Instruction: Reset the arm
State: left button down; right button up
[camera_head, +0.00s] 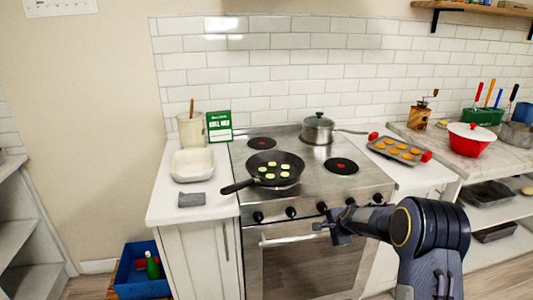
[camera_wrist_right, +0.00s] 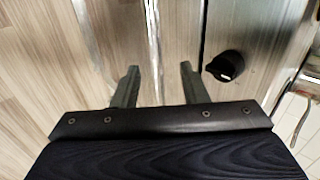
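My right arm comes in from the lower right in the head view, and its gripper (camera_head: 331,227) is in front of the stove's control knobs and oven door. In the right wrist view the two fingers of the right gripper (camera_wrist_right: 158,88) stand apart with nothing between them. Beyond them are the steel stove front and a black knob (camera_wrist_right: 225,66). My left gripper is in neither view.
A frying pan (camera_head: 258,176) with green slices sits on the stove (camera_head: 325,186). A lidded pot (camera_head: 317,129) stands behind it. A white dish (camera_head: 192,166) and grey cloth (camera_head: 192,199) are left.

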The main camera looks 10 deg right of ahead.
jog(key=s+a+r+n+y, duration=0.2)
jog(key=s+r+n, duration=0.2)
jog(key=s+r, duration=0.65)
jog(key=s+a+r+n+y, duration=0.1)
jog(key=s+a+r+n, duration=0.25)
jog(key=s+r, duration=0.65)
jog(key=s+a+f+n, duration=0.1)
jog(key=s+n, duration=0.1)
jog(key=s, duration=0.6)
jog(key=s+a+f+n+g, duration=0.1)
jog(key=s+a+f+n, duration=0.1)
jog(key=s, duration=0.6)
jog(key=s+a+f+n+g, duration=0.1)
jog(key=s+f+n, duration=0.1)
jog(key=s, duration=0.5)
jog(key=shift+s+a+n+p, duration=0.2)
jog(key=shift+s+n+p, duration=0.2)
jog(key=shift+n, duration=0.45)
